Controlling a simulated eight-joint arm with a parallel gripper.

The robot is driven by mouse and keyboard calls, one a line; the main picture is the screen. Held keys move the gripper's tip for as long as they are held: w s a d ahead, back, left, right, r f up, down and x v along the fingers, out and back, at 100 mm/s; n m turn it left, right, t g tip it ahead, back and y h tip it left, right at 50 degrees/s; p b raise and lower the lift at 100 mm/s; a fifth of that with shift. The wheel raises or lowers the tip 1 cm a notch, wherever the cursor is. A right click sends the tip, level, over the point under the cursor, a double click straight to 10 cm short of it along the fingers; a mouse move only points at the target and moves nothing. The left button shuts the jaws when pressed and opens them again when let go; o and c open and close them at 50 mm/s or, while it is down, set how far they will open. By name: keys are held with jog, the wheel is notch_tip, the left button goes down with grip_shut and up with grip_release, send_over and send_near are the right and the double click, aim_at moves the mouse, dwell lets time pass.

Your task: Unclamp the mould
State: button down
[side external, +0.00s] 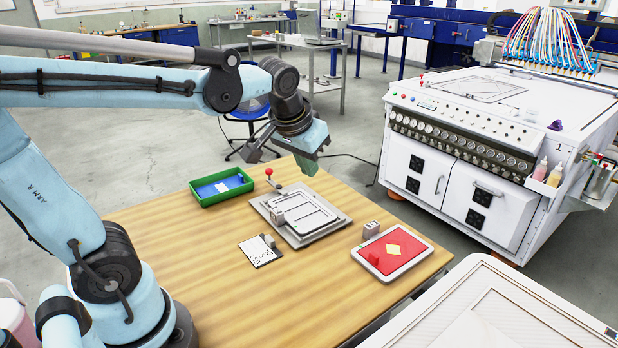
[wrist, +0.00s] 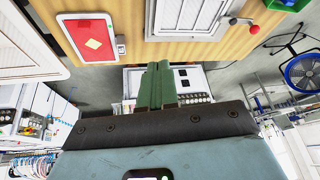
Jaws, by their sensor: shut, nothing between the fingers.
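The mould (side external: 301,214) is a flat grey plate with a raised rectangular frame, lying on the wooden table. A lever with a red ball knob (side external: 269,171) stands at its back left corner. In the wrist view the mould (wrist: 188,14) is at the top edge, partly cut off, with the red knob (wrist: 254,30) at its right. I cannot tell whether the clamp is tight. My gripper (side external: 308,166) is above and behind the mould, clear of the lever. Its green fingers (wrist: 157,85) are shut together and empty in the wrist view.
A green tray (side external: 221,187) with a blue insert lies left of the mould. A white card (side external: 261,251) lies in front. A red-surfaced tray (side external: 392,250) with a yellow diamond is at the right, beside a small grey block (side external: 371,229). The table's left front is bare.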

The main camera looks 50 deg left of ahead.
jog(key=w+a+f+n+g+y, duration=0.2)
jog(key=w+a+n+g, duration=0.1)
jog(key=w+a, duration=0.3)
jog(key=w+a+f+n+g+y, duration=0.2)
jog(key=w+a+n, duration=0.4)
jog(key=a, duration=0.4)
jog(key=shift+w+g, duration=0.4)
jog(key=shift+g, duration=0.5)
jog(key=shift+a, duration=0.1)
jog(key=x, duration=1)
jog(key=shift+a+f, duration=0.15)
jog(key=shift+a, duration=0.05)
jog(key=shift+s+a+f, duration=0.1)
jog(key=shift+s+a, duration=0.2)
jog(key=shift+s, duration=0.25)
jog(key=shift+s+a, duration=0.35)
jog(key=shift+s, duration=0.15)
jog(key=shift+s+a+f, duration=0.1)
jog(key=shift+s+a, duration=0.2)
jog(key=shift+s, duration=0.25)
